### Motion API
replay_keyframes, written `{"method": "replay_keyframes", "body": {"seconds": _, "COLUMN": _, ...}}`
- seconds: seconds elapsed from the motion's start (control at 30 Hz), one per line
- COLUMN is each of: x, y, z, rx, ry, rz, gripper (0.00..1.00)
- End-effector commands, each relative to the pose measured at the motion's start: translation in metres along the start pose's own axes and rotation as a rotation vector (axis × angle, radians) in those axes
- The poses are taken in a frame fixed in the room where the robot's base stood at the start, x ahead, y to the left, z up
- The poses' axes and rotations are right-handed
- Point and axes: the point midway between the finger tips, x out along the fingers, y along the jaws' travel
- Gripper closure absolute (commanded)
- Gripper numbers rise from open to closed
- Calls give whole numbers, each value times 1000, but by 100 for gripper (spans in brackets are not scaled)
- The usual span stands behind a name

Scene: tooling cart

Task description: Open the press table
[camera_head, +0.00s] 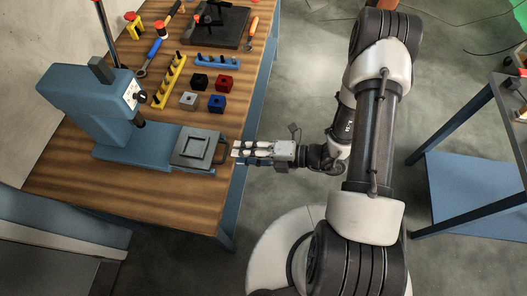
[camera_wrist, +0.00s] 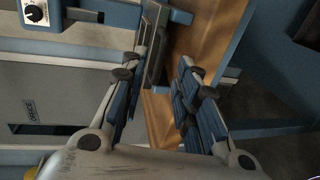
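The blue press (camera_head: 95,100) stands on the wooden bench. Its press table (camera_head: 190,150) is a grey plate with a dark square frame on it, lying on the blue base. A dark handle (camera_head: 222,150) sticks out at the plate's right edge. My gripper (camera_head: 236,150) is level with this handle, its fingertips close to it over the bench edge. In the wrist view my gripper (camera_wrist: 163,68) has its fingers apart. The grey press table edge (camera_wrist: 153,45) shows just beyond and between them. I cannot tell whether the fingers touch the handle.
A blue-shelved cart (camera_head: 465,185) is at the right. The floor between bench and cart is free apart from my base.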

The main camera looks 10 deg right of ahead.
Motion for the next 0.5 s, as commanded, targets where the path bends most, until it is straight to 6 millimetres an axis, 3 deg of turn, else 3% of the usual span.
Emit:
{"method": "replay_keyframes", "body": {"seconds": 0.2, "x": -46, "y": 0, "z": 1, "rx": 1, "ry": -7, "rz": -1, "gripper": 71}}
{"method": "replay_keyframes", "body": {"seconds": 0.5, "x": -75, "y": 0, "z": 0, "rx": 0, "ry": 0, "rz": -1, "gripper": 71}}
